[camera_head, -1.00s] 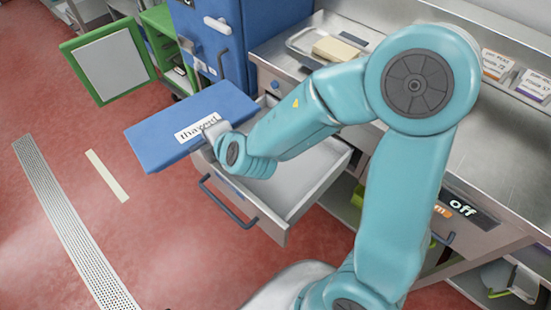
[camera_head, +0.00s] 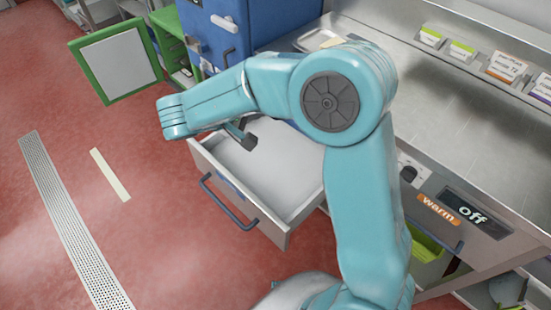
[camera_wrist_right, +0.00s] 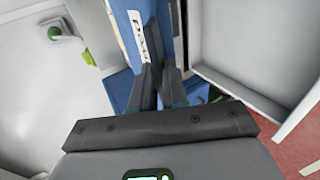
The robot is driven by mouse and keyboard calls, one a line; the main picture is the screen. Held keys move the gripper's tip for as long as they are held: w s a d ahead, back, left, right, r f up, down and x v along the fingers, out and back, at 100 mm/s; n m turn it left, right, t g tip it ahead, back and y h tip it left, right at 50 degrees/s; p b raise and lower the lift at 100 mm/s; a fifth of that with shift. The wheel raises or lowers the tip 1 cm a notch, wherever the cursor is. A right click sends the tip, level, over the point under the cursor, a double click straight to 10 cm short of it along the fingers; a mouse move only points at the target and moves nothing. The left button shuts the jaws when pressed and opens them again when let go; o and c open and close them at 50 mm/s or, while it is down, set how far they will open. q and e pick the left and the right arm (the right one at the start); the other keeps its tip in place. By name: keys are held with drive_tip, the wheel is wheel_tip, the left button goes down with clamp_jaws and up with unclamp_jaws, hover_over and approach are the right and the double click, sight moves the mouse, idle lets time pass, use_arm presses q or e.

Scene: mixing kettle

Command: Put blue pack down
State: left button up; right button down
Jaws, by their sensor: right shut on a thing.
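The blue pack (camera_wrist_right: 134,72) shows in the right wrist view, with a white label (camera_wrist_right: 135,36) on its face. My right gripper (camera_wrist_right: 164,45) is shut on the blue pack, with its dark fingers lying along it. In the head view the pack is not visible, and my right arm covers much of the middle. A small dark part at the end of that arm shows above the open drawer (camera_head: 289,203). Where the pack sits relative to the drawer and worktop is hidden. My left gripper is not in view.
The drawer's visible inside is empty. A steel worktop (camera_head: 440,130) runs along the right, with labelled boxes (camera_head: 505,66) at the back. A blue cabinet (camera_head: 270,22) stands behind. A green-framed door (camera_head: 116,64) stands open at the left. Red floor lies in front.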

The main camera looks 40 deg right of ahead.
drive_tip(key=shift+s+f, duration=0.2)
drive_tip(key=shift+m, duration=0.3)
wheel_tip(320, 180, down, 20)
drive_tip(key=shift+r+b, duration=0.25)
drive_tip(key=shift+b, duration=0.05)
drive_tip(key=shift+s, duration=0.1)
drive_tip(key=shift+r, duration=0.1)
drive_tip(key=shift+g, duration=0.3)
drive_tip(key=shift+f+b, duration=0.3)
drive_tip(key=shift+b, duration=0.05)
drive_tip(key=shift+s+a+f+b, duration=0.1)
drive_tip(key=shift+f+b, duration=0.35)
drive_tip(key=shift+b, duration=0.25)
